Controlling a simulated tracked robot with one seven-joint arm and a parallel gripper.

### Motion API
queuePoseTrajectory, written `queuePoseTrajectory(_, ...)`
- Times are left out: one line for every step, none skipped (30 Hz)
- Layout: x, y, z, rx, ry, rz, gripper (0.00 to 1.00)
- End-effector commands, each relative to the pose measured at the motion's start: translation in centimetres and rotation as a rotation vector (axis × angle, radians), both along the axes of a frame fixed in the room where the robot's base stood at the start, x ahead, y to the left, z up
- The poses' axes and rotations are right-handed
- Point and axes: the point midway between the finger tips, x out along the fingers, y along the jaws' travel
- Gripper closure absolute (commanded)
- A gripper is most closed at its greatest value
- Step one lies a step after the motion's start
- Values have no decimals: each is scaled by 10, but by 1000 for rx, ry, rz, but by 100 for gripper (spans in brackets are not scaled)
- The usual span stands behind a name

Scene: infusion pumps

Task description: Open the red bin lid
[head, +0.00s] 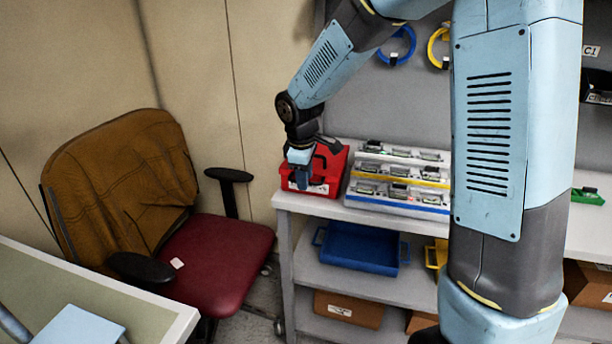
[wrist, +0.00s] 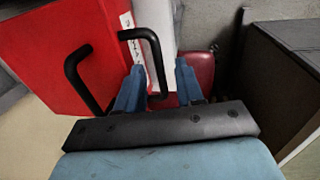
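The red bin (head: 326,172) stands at the left end of the shelf unit's top, with a white label on its front. Its red top fills the upper left of the wrist view (wrist: 60,40), with a black handle (wrist: 86,88) on it. My gripper (head: 301,178) is at the bin's front left in the head view. In the wrist view its two blue fingers (wrist: 159,68) are apart. One arm of the handle shows between them, and the left finger overlaps the handle's middle. I cannot tell whether they touch. The lid looks closed, though my gripper partly hides the bin.
Grey-white racks of small devices (head: 398,180) stand just right of the bin. A blue tray (head: 360,249) is on the shelf below. A chair with a red seat (head: 215,262) stands to the left, and a table corner (head: 165,318) is at the lower left.

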Motion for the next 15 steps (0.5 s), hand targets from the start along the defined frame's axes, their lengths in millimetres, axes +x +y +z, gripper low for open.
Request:
queuePoseTrajectory(0, 0, 0, 0, 0, 0, 63)
queuePoseTrajectory(0, 0, 0, 0, 0, 0, 63)
queuePoseTrajectory(0, 0, 0, 0, 0, 0, 63)
queuePoseTrajectory(0, 0, 0, 0, 0, 0, 63)
queuePoseTrajectory(0, 0, 0, 0, 0, 0, 63)
queuePoseTrajectory(0, 0, 0, 0, 0, 0, 63)
queuePoseTrajectory(0, 0, 0, 0, 0, 0, 65)
queuePoseTrajectory(0, 0, 0, 0, 0, 0, 68)
queuePoseTrajectory(0, 0, 0, 0, 0, 0, 72)
queuePoseTrajectory(0, 0, 0, 0, 0, 0, 74)
queuePoseTrajectory(0, 0, 0, 0, 0, 0, 77)
queuePoseTrajectory(0, 0, 0, 0, 0, 0, 81)
queuePoseTrajectory(0, 0, 0, 0, 0, 0, 84)
queuePoseTrajectory(0, 0, 0, 0, 0, 0, 87)
queuePoseTrajectory(0, 0, 0, 0, 0, 0, 91)
